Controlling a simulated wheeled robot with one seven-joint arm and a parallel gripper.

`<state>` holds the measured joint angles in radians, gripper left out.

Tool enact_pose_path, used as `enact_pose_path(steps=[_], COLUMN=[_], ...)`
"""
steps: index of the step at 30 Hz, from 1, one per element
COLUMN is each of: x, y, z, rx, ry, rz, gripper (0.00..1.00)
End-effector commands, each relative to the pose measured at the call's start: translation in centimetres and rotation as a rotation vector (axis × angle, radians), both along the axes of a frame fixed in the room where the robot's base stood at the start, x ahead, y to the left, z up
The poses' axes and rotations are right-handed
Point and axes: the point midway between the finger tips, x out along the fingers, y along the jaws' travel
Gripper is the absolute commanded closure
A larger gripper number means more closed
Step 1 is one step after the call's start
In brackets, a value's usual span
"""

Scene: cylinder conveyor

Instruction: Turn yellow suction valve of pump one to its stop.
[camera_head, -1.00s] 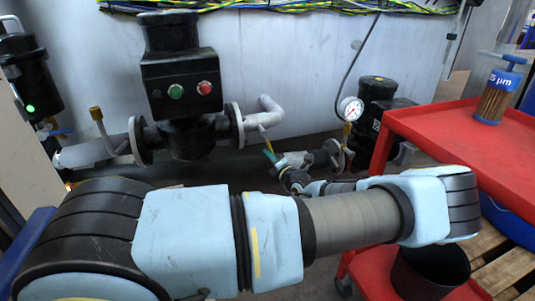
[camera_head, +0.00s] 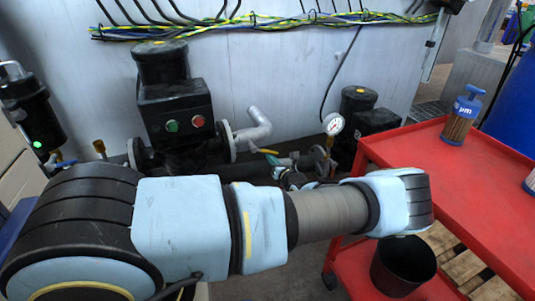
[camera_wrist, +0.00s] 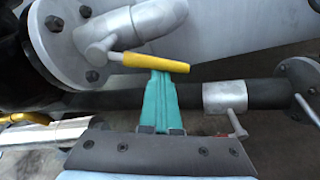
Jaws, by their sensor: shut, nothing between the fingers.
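The yellow valve handle (camera_wrist: 155,62) sits on a grey pipe elbow (camera_wrist: 140,22) in the wrist view and lies nearly level, tilted slightly down to the right. My gripper (camera_wrist: 160,75) has teal fingers, shut together with nothing between them. Their tips are at the handle's lower edge, right of its pivot; I cannot tell whether they touch it. In the head view, the yellow handle (camera_head: 265,151) shows small beside the elbow (camera_head: 255,130) of the black pump (camera_head: 175,110). My gripper (camera_head: 275,160) is partly hidden there behind my arm.
A grey lever valve (camera_wrist: 226,98) sits on the dark pipe to the right. A yellow bar (camera_wrist: 25,117) shows at left. A pressure gauge (camera_head: 333,124) stands near a second black pump (camera_head: 360,105). A red cart (camera_head: 470,200) at right carries a blue-topped jar (camera_head: 462,118).

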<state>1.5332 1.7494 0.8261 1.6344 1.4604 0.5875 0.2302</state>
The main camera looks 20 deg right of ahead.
Motion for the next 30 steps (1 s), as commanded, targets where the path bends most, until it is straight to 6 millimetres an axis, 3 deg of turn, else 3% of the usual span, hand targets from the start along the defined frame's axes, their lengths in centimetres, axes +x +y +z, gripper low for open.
enact_pose_path(steps=[1,11,30], x=[0.1,0.2,0.3], y=[-0.3,-1.1,-1.2], z=[1.2,2.4,2.9], rx=[-0.038,-0.270,-0.261], ry=[-0.009,-0.039,-0.040], rz=[-0.003,-0.003,0.000], gripper=[1.00,1.00,1.00])
